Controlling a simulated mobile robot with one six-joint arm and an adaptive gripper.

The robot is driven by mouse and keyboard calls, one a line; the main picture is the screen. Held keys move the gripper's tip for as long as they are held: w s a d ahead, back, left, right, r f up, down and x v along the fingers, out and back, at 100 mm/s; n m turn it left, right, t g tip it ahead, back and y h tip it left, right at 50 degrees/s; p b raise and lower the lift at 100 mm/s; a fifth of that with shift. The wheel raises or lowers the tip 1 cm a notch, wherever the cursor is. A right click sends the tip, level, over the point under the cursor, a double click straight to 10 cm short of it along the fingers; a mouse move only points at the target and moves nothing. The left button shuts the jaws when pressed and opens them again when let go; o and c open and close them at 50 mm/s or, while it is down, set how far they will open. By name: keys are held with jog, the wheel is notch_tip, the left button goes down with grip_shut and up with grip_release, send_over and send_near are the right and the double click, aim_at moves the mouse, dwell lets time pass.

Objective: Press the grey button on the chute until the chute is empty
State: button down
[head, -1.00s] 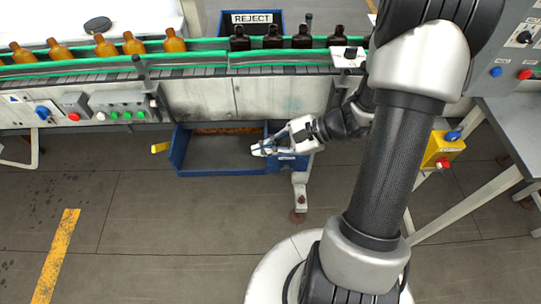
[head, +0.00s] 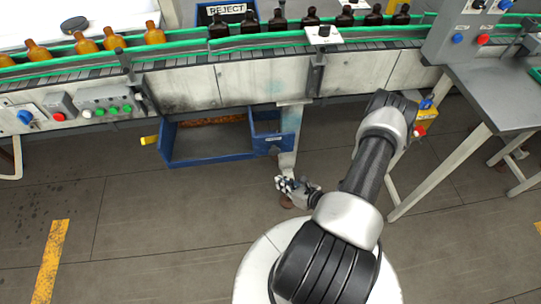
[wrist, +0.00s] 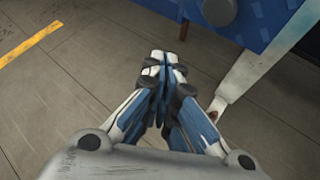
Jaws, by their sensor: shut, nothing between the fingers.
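A blue open bin (head: 210,161) hangs under the conveyor in the head view, with a smaller labelled blue section (head: 272,145) at its right. It is the only chute-like thing I make out. Its larger floor looks bare, with a brownish strip (head: 212,121) at the back. In the wrist view a round dark grey knob (wrist: 219,10) sits on a blue panel (wrist: 262,22), cut by the top edge. My gripper (head: 279,184) is shut and empty, below and in front of the bin's right end. Its closed fingers (wrist: 165,62) point toward the panel, apart from it.
A conveyor with green rails (head: 180,48) carries amber bottles (head: 155,34) at left and dark bottles (head: 280,20) at right. A white support leg (head: 289,140) stands close beyond my gripper. A grey table (head: 500,95) is at right. Floor is clear at left.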

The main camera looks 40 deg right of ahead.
aim_at(274, 150)
dwell(0.4)
jog(key=w+d+b, duration=0.1)
jog(key=w+d, duration=0.3)
jog(key=w, duration=0.3)
jog(key=shift+w+d+b, duration=0.25)
jog(key=shift+d+b, duration=0.05)
jog(key=shift+b, duration=0.1)
jog(key=shift+w, duration=0.1)
dwell(1.1)
jog(key=shift+w+d, duration=0.2)
jog(key=shift+w, duration=0.05)
jog(key=shift+w+d+b, duration=0.5)
jog(key=shift+w+b, duration=0.1)
jog(key=shift+w, duration=0.2)
dwell(1.2)
jog(key=shift+s, duration=0.15)
jog(key=shift+s+a+p, duration=0.3)
jog(key=shift+s+a, duration=0.4)
jog(key=shift+s, duration=0.3)
